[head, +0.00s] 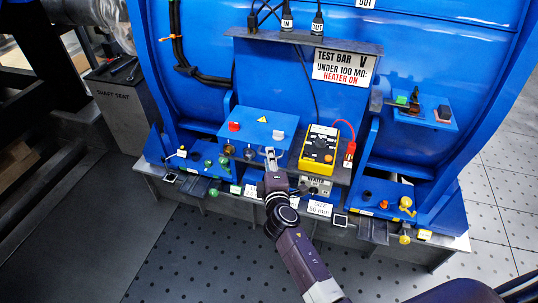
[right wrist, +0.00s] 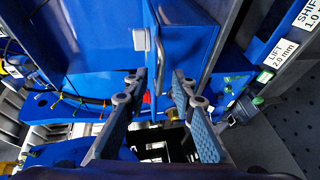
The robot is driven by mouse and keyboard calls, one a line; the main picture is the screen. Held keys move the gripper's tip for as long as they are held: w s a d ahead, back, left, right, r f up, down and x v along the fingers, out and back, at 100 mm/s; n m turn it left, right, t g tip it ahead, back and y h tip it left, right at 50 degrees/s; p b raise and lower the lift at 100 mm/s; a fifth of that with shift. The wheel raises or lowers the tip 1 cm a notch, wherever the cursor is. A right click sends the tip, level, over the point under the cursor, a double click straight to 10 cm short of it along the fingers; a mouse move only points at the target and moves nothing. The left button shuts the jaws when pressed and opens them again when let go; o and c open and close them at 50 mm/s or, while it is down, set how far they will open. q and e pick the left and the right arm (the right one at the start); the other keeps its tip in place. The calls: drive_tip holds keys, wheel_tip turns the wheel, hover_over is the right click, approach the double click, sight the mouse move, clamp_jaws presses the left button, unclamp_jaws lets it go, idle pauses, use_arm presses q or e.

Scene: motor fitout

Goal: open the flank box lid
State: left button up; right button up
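My right gripper (head: 271,155) is at the box's front in the head view. In the right wrist view my right gripper (right wrist: 156,77) has its two fingers apart, near the lower end of a blue panel with a dark bar-like edge (right wrist: 161,62). I cannot tell whether they touch it. My left gripper is not in view.
A yellow meter (head: 319,148) with a red lead stands right of the box. Small knobs and labels line the ledge, including a size label (head: 319,208). A grey shaft seat cabinet (head: 122,100) stands at left. The floor (head: 190,260) in front is clear.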

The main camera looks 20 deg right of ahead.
drive_tip(key=shift+x, duration=1.1)
clamp_jaws()
